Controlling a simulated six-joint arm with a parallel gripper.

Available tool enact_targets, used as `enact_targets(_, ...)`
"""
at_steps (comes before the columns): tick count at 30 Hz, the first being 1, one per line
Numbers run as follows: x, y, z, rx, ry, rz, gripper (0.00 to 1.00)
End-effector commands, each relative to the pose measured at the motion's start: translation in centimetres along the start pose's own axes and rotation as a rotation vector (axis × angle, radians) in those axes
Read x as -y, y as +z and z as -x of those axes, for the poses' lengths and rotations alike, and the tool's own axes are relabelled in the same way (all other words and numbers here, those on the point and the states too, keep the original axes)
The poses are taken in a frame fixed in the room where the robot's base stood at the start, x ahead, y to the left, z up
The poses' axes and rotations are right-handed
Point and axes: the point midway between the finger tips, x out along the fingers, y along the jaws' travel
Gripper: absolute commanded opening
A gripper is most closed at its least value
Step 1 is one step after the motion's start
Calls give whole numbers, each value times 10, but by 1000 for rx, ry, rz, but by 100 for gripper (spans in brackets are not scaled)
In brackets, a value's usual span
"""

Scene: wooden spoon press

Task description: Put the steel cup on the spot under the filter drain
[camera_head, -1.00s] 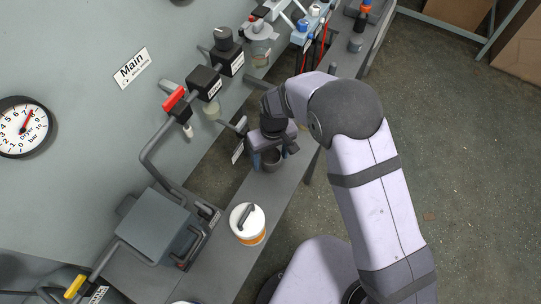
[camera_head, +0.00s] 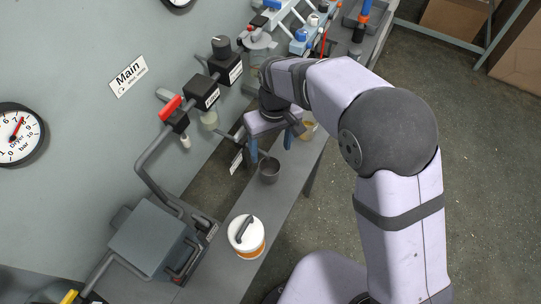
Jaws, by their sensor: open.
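The small steel cup (camera_head: 269,171) stands upright on the narrow grey bench (camera_head: 262,200), its dark opening facing up. A small white fitting (camera_head: 185,141) hangs below the red-handled valve. The marked spot is not distinguishable, and I cannot tell whether the cup stands under the drain.
A white tub with an orange band (camera_head: 246,236) stands nearer on the bench. A grey box unit (camera_head: 150,238) is at the left. A small yellowish cup (camera_head: 308,126) is right of my gripper. A small label plate (camera_head: 237,161) is left of the steel cup. The bench between cup and tub is clear.

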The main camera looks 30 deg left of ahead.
Motion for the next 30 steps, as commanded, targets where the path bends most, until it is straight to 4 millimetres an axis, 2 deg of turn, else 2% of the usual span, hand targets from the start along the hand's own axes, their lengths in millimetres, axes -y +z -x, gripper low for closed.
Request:
enact_targets(5,0,0,11,0,0,0,67)
enact_targets(12,-1,1,14,1,0,-2,67)
enact_targets(14,-5,2,14,0,1,-10,67)
enact_targets(17,-22,12,18,-2,3,-52,67)
enact_targets(20,-55,35,26,-6,7,-136,67)
enact_targets(23,-97,74,34,-10,14,-260,67)
enact_targets(24,-114,95,37,-11,17,-318,67)
enact_targets(26,-135,128,40,-15,22,-408,67)
enact_targets(27,-147,151,42,-16,25,-468,67)
enact_targets(30,-166,208,42,-21,31,-613,67)
